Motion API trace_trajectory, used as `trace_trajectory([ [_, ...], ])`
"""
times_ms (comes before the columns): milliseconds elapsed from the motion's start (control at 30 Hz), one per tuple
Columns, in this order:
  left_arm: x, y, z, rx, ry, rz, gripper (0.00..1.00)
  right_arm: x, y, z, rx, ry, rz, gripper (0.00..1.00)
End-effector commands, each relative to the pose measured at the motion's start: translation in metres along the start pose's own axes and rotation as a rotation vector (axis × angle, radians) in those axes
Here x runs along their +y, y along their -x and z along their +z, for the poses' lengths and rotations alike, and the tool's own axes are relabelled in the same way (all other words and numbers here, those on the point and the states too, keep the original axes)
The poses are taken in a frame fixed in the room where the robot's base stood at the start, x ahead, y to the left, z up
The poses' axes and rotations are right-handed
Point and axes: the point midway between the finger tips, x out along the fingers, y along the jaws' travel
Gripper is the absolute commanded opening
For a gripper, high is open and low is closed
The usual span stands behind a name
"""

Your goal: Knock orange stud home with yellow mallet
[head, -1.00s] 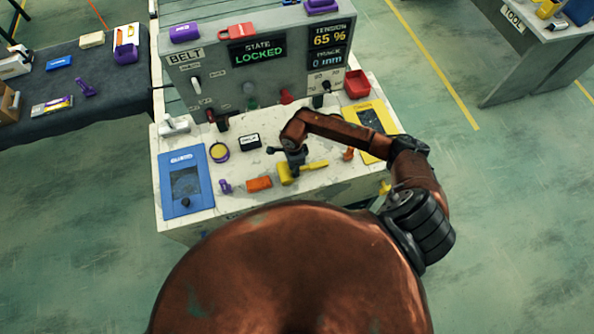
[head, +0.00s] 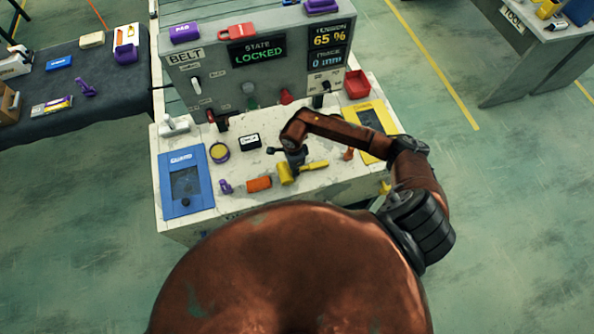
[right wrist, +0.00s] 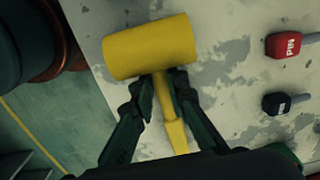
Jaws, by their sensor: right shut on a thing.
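The yellow mallet lies across the front of the pale bench, its head (head: 285,174) left and its handle (head: 316,165) right. My right gripper (head: 296,160) reaches down over it. In the right wrist view the fingers of my right gripper (right wrist: 162,92) are shut on the handle just below the yellow mallet head (right wrist: 150,47). I cannot tell whether the mallet is clear of the bench. A small orange piece (head: 348,154) stands by the yellow panel, and an orange cylinder-like piece (head: 259,184) lies left of the mallet; I cannot tell which is the stud. My left gripper is out of view.
A blue panel (head: 186,205) is at the bench's left and a yellow panel (head: 374,151) at its right. The belt console (head: 220,85), reading LOCKED, stands behind.

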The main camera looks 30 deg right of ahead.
Motion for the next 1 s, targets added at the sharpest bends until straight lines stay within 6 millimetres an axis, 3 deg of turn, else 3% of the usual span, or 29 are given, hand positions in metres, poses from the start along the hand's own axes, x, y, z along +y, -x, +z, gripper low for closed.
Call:
trace_trajectory([
  [533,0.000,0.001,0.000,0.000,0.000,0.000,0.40,0.000,0.001,0.000,-0.001,0.000,-0.001,0.00],
  [1000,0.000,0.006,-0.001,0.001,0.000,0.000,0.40,-0.001,0.014,0.000,0.000,0.000,-0.002,0.00],
])
